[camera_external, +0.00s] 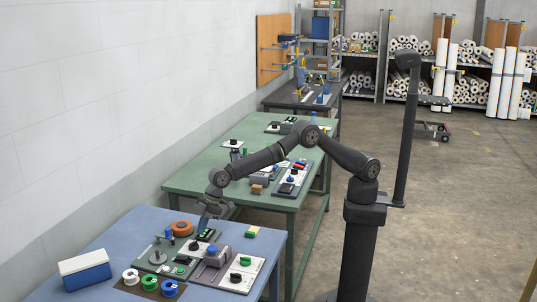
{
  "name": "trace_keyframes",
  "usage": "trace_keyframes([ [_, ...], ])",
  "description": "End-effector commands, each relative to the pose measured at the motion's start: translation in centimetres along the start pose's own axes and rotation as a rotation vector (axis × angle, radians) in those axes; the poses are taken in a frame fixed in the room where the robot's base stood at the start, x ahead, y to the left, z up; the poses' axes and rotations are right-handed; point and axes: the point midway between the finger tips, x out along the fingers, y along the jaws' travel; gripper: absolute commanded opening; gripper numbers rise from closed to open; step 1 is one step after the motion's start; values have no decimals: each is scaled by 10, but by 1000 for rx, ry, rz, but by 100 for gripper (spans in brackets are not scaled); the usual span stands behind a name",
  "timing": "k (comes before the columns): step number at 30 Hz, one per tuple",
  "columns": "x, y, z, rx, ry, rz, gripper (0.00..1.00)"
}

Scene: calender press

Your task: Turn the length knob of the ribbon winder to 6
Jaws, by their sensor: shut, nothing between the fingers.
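On the blue table, a dark green panel (150,270) carries a grey round disc with a post (158,256), a black knob (194,246) and small green-lit parts. It looks like the ribbon winder, but its labels and knob scale are too small to read. I cannot tell which knob is the length knob or where it points. My gripper (201,229) points down just above the panel's back right part, close to the black knob. It is shut and holds nothing. Whether it touches the knob cannot be told.
Spools (150,283) lie in front. A green table (185,182) stands beyond.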

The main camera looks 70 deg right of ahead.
Motion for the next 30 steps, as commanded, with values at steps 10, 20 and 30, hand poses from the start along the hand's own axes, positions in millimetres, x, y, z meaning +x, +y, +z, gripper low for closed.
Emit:
trace_keyframes([
  [10, 25, 0, 14, -1, -1, 0, 0],
  [20, 27, 0, 14, -1, -1, 0, 0],
  [30, 28, -1, 12, -1, -1, 0, 0],
])
